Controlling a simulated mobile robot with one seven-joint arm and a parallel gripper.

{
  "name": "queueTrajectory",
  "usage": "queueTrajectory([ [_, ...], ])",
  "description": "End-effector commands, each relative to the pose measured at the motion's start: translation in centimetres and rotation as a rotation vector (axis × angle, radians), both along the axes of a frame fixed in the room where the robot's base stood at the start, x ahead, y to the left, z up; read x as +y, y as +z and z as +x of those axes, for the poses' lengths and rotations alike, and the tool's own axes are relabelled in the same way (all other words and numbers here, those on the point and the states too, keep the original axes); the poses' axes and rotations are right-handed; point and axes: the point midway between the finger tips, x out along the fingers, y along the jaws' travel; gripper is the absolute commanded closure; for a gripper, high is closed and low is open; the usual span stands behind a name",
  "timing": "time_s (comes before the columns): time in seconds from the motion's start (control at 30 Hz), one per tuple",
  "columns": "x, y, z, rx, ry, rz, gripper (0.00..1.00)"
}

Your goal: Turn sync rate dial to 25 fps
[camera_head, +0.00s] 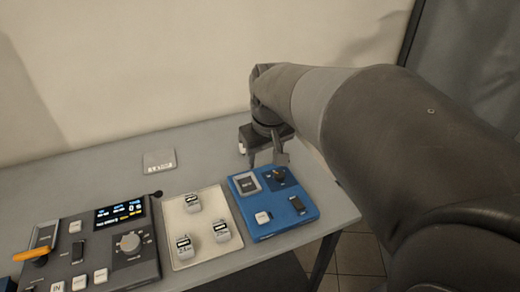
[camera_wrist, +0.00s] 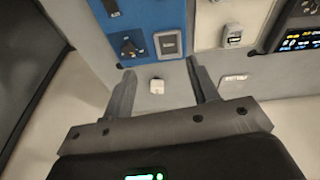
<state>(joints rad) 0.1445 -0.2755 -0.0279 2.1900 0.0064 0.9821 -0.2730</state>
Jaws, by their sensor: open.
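A blue box (camera_head: 272,209) lies on the table and carries a black rotary knob (camera_head: 279,174) at its far right corner. The knob also shows in the wrist view (camera_wrist: 128,47), upper left of the space between my fingers. A grey round dial (camera_head: 129,242) sits on the dark console at left. The lettering is too small to tell which is the sync rate dial or its setting. My gripper (camera_head: 266,160) is open and empty just behind the blue box. In the wrist view, my gripper (camera_wrist: 160,68) has its fingers spread, apart from the knob.
The blue box also has a grey square button (camera_head: 247,182), a white button and a black switch. A cream panel (camera_head: 180,222) with several small modules lies beside it. A small white block (camera_wrist: 157,86) shows between my fingers. The dark console (camera_head: 75,226) has a lit display.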

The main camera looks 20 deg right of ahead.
Motion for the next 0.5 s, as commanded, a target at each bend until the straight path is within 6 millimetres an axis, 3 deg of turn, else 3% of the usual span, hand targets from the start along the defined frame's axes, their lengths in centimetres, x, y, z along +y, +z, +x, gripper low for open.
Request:
queueTrajectory([
  [0.3, -6.1, -4.3, 7.1, 0.159, 0.054, 0.003, 0.46],
  [0.5, -9.0, -6.9, 9.6, 0.224, 0.085, 0.013, 0.46],
])
